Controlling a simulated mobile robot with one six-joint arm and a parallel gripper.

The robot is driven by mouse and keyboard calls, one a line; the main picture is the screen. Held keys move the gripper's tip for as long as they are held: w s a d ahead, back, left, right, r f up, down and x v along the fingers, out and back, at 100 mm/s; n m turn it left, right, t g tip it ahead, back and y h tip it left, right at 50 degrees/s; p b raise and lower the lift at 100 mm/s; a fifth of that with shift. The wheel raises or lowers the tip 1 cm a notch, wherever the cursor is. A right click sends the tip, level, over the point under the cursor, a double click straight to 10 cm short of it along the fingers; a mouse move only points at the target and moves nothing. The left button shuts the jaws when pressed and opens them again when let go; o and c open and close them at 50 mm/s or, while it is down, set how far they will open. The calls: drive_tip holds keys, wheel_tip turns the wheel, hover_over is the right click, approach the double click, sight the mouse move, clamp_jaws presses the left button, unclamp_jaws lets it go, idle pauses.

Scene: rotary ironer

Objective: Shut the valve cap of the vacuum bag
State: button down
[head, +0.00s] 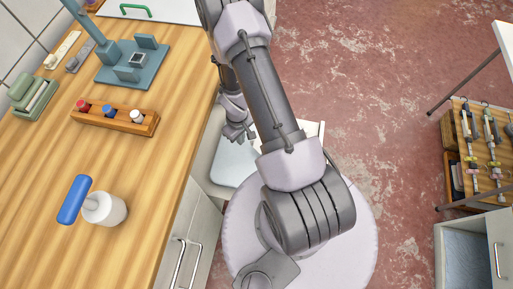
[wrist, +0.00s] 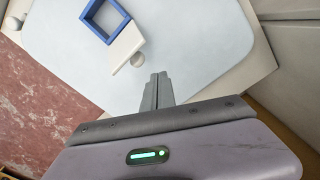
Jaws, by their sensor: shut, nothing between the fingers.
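The vacuum bag (wrist: 60,60) is a large pale blue-white sheet lying flat in the wrist view. A blue square frame (wrist: 96,33), which looks like the valve, sits on it near the top. In the head view my gripper (head: 240,133) is over the bag (head: 232,168); valve and cap are hidden there.
The bag lies on a cream surface (wrist: 255,65) beside the wooden counter (head: 150,165). Red floor (head: 390,110) is open to the right.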

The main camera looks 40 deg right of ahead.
drive_tip(key=shift+f+b, duration=0.4)
drive_tip(key=shift+f, duration=0.2)
drive_tip(key=shift+d, duration=0.1)
drive_tip(key=shift+s+d+r+b, duration=0.15)
drive_tip(key=shift+s+d+b, duration=0.65)
drive_tip(key=shift+s+b, duration=0.5)
drive_tip(key=shift+s+d+r, duration=0.2)
drive_tip(key=shift+s+d, duration=0.45)
drive_tip(key=shift+s, duration=0.1)
drive_tip(key=shift+s+d+r, duration=0.2)
drive_tip(key=shift+s+d, duration=0.4)
drive_tip(key=shift+s, duration=0.1)
wheel_tip(320, 180, up, 8)
drive_tip(key=p, duration=0.6)
drive_tip(key=shift+r+p, duration=0.15)
drive_tip(key=shift+p, duration=0.2)
